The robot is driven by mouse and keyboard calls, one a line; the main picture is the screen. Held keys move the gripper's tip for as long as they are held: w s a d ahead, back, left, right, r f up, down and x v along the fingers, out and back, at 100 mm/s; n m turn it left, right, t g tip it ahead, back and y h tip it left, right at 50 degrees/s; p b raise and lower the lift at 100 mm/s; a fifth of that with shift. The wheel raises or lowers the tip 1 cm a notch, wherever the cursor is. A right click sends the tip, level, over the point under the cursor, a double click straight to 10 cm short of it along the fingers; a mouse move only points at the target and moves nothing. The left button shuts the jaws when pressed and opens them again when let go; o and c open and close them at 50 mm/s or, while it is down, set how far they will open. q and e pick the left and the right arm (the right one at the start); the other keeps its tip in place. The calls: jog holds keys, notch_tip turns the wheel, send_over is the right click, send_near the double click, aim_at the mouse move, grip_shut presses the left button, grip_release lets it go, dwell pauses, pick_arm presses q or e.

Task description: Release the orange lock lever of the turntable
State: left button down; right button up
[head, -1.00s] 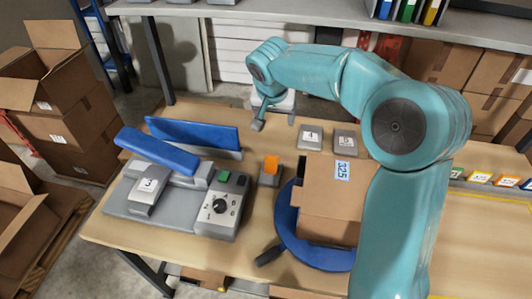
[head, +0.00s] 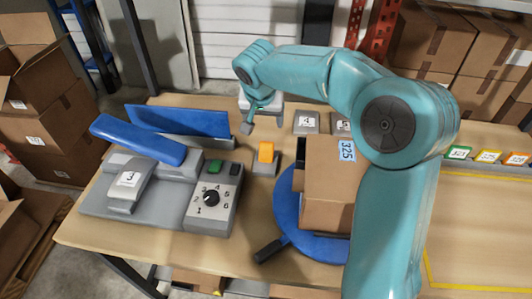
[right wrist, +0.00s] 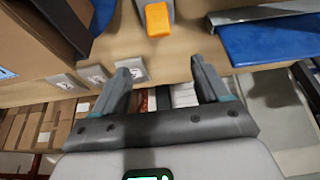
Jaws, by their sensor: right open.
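The orange lock lever (head: 265,152) stands upright on a small grey base beside the blue turntable (head: 283,222), at its left. A cardboard box labelled 325 (head: 326,200) stands on the turntable. The lever also shows at the top of the right wrist view (right wrist: 157,19). My right gripper (head: 246,128) is beyond the lever toward the table's back edge, apart from it. In the right wrist view its two fingers (right wrist: 165,82) are spread with nothing between them. My left gripper is not in view.
A grey dispenser with a blue arm, a number dial (head: 211,198) and a green button (head: 214,167) stands left of the lever. A blue panel (head: 180,121) stands behind it. Numbered grey blocks (head: 306,122) lie at the back. Bare table lies in front of the lever.

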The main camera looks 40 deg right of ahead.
aim_at(267, 142)
jog(key=p+x, duration=0.2)
jog(key=x, duration=1.4)
jog(key=shift+d+f, duration=0.15)
jog(key=shift+f, duration=0.25)
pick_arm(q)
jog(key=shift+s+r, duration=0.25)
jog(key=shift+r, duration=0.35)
pick_arm(e)
jog(key=shift+s, duration=0.1)
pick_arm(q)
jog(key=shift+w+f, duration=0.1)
pick_arm(e)
grip_shut()
